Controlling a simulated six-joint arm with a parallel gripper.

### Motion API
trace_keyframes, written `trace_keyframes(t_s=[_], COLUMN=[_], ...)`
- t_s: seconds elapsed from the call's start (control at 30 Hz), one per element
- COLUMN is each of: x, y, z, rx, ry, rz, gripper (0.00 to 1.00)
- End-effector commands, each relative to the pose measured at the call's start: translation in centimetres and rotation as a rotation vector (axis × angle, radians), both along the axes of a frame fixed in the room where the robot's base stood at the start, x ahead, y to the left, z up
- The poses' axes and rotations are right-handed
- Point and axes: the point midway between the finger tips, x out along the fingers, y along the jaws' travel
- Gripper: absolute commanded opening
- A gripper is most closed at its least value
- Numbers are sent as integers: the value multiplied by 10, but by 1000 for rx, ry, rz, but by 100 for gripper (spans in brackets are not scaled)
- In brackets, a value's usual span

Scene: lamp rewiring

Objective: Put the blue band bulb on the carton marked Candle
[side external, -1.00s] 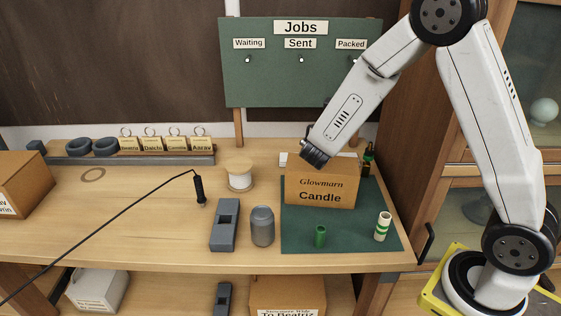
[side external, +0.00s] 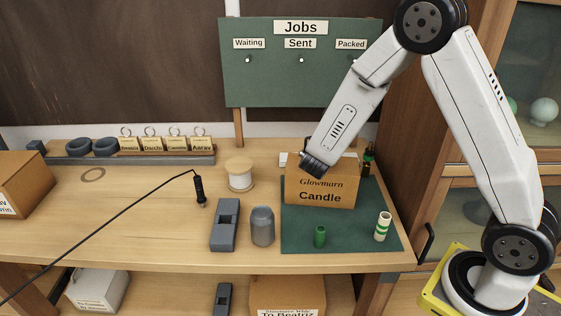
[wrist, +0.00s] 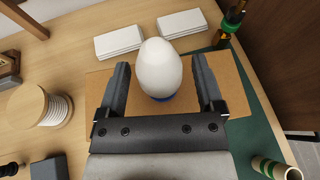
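The carton marked Candle (side external: 320,192) stands on the green mat at the right of the bench. In the wrist view its brown top (wrist: 240,92) lies under my gripper. The blue band bulb (wrist: 160,68) is white and egg-shaped, with a blue band at its lower end. It appears upright on the carton top, between my fingers. My gripper (wrist: 160,78) is open, with a gap on each side of the bulb. In the side view my gripper (side external: 315,168) is at the carton's upper left, and the bulb is hidden.
On the mat (side external: 290,238) are a small green cylinder (side external: 320,236) and a green-banded white cylinder (side external: 383,227). An amber, green-banded item (wrist: 230,22) and white blocks (wrist: 181,23) stand behind the carton. A grey jar (side external: 262,228) and a spool (side external: 240,174) are to its left.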

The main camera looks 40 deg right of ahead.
Motion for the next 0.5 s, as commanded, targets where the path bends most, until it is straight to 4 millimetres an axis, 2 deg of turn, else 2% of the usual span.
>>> trace_keyframes(t_s=[0.33,0.5], x=[0,-6], y=[0,12], z=[4,9], rx=[1,0], ry=[-2,0], rz=[0,3], gripper=[86,86])
